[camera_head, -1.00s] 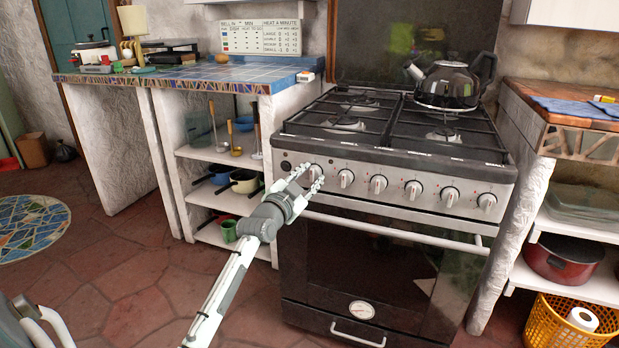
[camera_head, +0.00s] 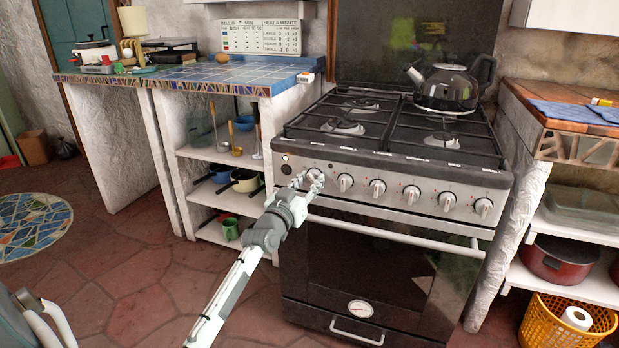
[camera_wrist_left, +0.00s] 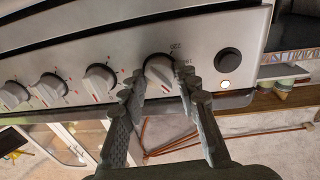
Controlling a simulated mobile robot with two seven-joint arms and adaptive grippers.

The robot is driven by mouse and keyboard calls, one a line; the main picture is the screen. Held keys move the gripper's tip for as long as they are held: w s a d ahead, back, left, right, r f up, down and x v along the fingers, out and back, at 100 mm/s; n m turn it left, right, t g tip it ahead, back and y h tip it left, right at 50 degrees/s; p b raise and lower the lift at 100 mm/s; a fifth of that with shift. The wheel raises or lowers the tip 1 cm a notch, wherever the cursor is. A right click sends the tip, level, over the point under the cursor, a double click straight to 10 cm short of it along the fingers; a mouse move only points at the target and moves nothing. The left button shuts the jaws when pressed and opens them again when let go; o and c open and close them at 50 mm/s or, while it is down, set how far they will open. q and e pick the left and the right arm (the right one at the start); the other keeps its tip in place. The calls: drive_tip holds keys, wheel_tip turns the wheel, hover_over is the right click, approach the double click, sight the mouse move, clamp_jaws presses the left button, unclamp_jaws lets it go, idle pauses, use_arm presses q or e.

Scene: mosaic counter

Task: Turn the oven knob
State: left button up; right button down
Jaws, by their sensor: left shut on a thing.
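The oven (camera_head: 375,265) is a black and silver stove with a row of several knobs along its steel front panel. The leftmost knob (camera_wrist_left: 160,72) shows in the left wrist view between my left gripper's two fingertips, its pointer tilted from upright. My left gripper (camera_head: 307,180) is shut on this knob, with the fingers on either side of it; in the head view the fingers largely hide it. A black round button (camera_wrist_left: 228,60) and a small lit lamp (camera_wrist_left: 225,85) sit beside the knob. My right gripper is not in view.
A black kettle (camera_head: 447,87) stands on the back right burner. The oven door handle (camera_head: 400,235) runs just below the knobs. Open shelves (camera_head: 222,155) with pots stand left of the oven. A yellow basket (camera_head: 545,325) is on the floor at right.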

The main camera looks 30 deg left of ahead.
use_arm(q)
drive_tip(key=n+p, duration=0.1)
drive_tip(key=n, duration=0.5)
drive_tip(key=shift+p, duration=0.3)
drive_tip(key=n+y, duration=0.1)
drive_tip(key=n, duration=0.2)
drive_tip(key=shift+d+f+n+p, duration=0.1)
drive_tip(key=shift+n+p, duration=0.3)
drive_tip(key=n, duration=0.3)
drive_tip(key=shift+n+p, duration=0.3)
drive_tip(key=shift+n, duration=0.2)
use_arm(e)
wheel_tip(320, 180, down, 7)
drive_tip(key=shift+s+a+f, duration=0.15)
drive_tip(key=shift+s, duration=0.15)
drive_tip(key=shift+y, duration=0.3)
use_arm(q)
drive_tip(key=o, duration=1.2)
drive_tip(key=shift+c, duration=0.2)
